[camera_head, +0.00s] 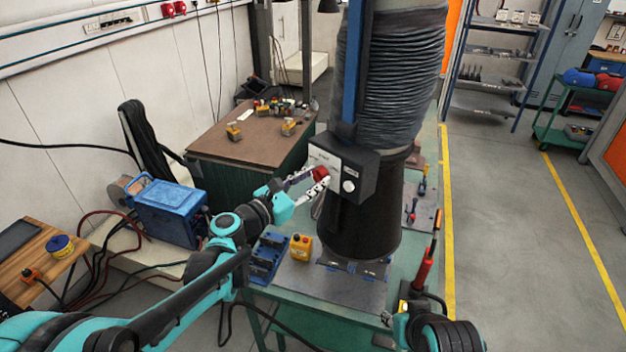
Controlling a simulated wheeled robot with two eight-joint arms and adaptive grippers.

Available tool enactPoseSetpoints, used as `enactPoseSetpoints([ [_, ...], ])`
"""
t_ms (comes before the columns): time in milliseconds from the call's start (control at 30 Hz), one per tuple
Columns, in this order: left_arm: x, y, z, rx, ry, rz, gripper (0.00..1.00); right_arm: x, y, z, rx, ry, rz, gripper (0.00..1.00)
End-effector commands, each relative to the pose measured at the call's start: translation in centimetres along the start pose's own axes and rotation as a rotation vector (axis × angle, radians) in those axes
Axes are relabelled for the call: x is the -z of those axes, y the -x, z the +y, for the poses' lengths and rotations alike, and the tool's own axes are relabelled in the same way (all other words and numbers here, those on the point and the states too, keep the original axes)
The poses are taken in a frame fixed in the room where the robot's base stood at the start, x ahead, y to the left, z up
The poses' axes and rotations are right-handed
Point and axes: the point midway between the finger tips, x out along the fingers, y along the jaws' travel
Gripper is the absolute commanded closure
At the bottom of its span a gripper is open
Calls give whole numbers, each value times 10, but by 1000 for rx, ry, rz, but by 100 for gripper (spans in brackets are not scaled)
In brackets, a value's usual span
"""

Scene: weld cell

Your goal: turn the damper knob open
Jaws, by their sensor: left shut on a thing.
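The damper knob (320,173) is small and red and sits on the light face of a black control box (360,180). The box is fixed to the front of a fume extraction duct (385,90), above its black hood (365,225). My left gripper (318,178) reaches in from the left and its fingers are shut on the knob, hiding part of it. The knob's exact angle is too small to read. My right arm shows at the bottom right, but its gripper is not clear in this view.
A green welding table (378,320) stands under the hood, with an orange block (301,247) and blue blocks (267,257) at its left. A blue welding machine (168,210) stands at the left. A brown-topped bench (250,150) is behind.

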Motion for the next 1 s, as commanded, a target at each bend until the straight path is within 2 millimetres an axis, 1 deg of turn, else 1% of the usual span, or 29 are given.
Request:
enactPoseSetpoints([
  [1000, 0, 0, 0, 0, -939, 0, 96, -4, -6, 0, 0, 0, 0, 66],
])
